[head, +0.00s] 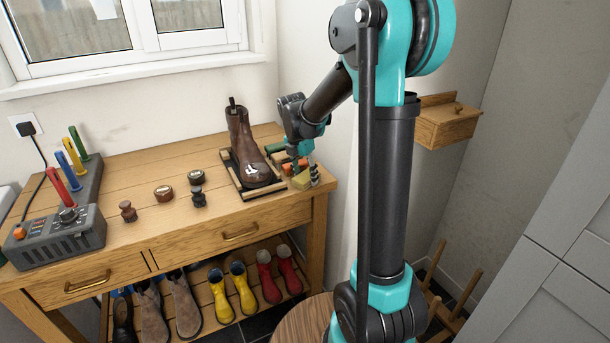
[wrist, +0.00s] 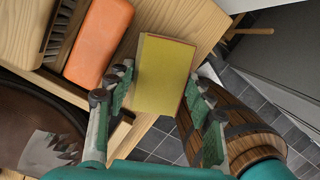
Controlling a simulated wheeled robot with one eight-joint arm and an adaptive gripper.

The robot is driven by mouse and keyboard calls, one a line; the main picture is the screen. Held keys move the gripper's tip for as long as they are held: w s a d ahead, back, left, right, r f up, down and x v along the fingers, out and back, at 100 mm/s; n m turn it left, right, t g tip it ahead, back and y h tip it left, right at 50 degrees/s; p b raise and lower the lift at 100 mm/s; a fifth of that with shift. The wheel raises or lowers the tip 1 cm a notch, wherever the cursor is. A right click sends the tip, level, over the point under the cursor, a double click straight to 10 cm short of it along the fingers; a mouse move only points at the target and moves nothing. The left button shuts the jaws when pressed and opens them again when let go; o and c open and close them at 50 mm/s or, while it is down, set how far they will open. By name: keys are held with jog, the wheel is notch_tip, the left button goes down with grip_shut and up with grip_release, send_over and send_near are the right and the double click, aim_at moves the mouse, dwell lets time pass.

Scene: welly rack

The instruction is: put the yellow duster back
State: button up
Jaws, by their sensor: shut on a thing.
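The yellow duster (head: 302,180) is a flat block near the bench's right end. In the wrist view the yellow duster (wrist: 165,75) sits between the two green-padded fingers, its face toward the camera. My gripper (wrist: 160,88) is shut on it. In the head view my gripper (head: 304,172) hangs at the bench's right end, just right of the brown boot. The duster overlaps the bench edge in the wrist view, with floor behind its lower part. I cannot tell whether it touches the bench.
The brown boot (head: 245,150) stands in a wooden frame (head: 263,194) to the left. An orange block (wrist: 97,42) and a brush (wrist: 62,32) lie close by. A wooden barrel (wrist: 240,125) stands below the bench edge. A small wooden wall box (head: 447,124) is at right.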

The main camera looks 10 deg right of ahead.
aim_at(300, 178)
jog(key=shift+f, duration=0.1)
jog(key=o, duration=0.7)
jog(key=shift+o, duration=0.2)
notch_tip(300, 178, up, 12)
jog(key=a, duration=0.2)
jog(key=s+d+f+m+t+y, duration=0.1)
jog(key=s+d+f+m, duration=0.2)
jog(key=s+f+m, duration=0.6)
jog(key=s+d+f+m+t, duration=0.2)
jog(key=s+f+m, duration=0.7)
jog(key=s+m, duration=0.5)
jog(key=shift+s+d+f+m+y, duration=0.2)
jog(key=shift+s+d+m+y, duration=0.35)
jog(key=shift+m, duration=0.95)
jog(key=shift+w+d, duration=0.2)
